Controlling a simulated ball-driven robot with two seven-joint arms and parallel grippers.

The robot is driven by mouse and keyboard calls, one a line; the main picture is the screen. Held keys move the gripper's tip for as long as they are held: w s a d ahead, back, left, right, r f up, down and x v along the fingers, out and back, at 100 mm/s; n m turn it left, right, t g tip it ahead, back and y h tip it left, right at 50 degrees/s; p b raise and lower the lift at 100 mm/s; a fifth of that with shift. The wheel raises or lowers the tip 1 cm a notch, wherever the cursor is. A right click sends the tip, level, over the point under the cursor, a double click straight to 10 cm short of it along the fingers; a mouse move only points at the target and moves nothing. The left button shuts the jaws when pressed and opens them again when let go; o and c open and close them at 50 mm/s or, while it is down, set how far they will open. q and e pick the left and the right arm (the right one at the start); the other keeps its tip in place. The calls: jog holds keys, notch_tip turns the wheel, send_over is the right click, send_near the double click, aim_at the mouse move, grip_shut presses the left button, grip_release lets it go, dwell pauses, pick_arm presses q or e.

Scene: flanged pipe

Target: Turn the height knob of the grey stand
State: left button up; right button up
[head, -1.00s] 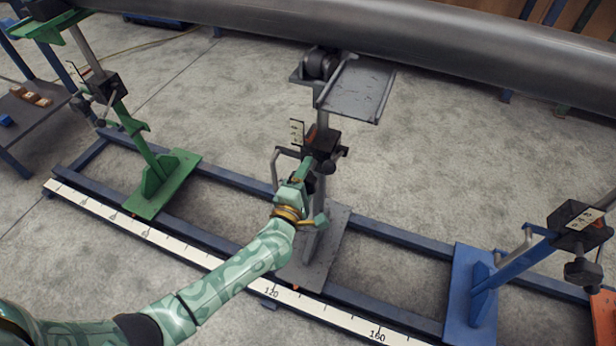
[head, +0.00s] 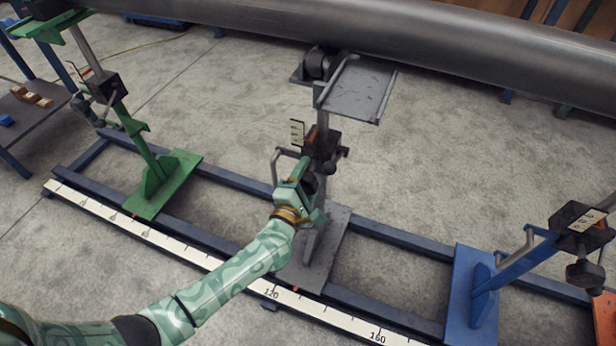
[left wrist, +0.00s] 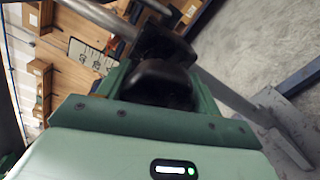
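The grey stand (head: 322,232) stands on the rails in the middle of the head view, with a grey roller plate (head: 358,88) on top. Its black clamp block (head: 322,144) carries a small scale plate with an orange pointer. My left gripper (head: 310,186) is at the front of this block. In the left wrist view the black height knob (left wrist: 160,80) sits between my green fingers, which appear closed on its sides. In the head view the gripper mostly hides this knob. My right gripper is not in view.
A big grey pipe (head: 400,38) runs across the top, above the stands. A green stand (head: 160,180) is at left and a blue stand (head: 478,290) at right. A white ruler (head: 200,258) lies along the front rail. A grey bent handle (head: 277,165) is close left of my gripper.

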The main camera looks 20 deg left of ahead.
pick_arm(q)
jog(key=shift+o, duration=1.4)
jog(key=shift+f, duration=0.1)
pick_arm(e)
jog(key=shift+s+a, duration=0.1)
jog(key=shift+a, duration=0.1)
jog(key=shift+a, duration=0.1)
pick_arm(q)
jog(key=s+p, duration=0.4)
jog(key=s, duration=1.2)
jog(key=shift+s+a+p, duration=0.2)
jog(key=shift+a+p, duration=0.1)
jog(key=shift+p, duration=0.05)
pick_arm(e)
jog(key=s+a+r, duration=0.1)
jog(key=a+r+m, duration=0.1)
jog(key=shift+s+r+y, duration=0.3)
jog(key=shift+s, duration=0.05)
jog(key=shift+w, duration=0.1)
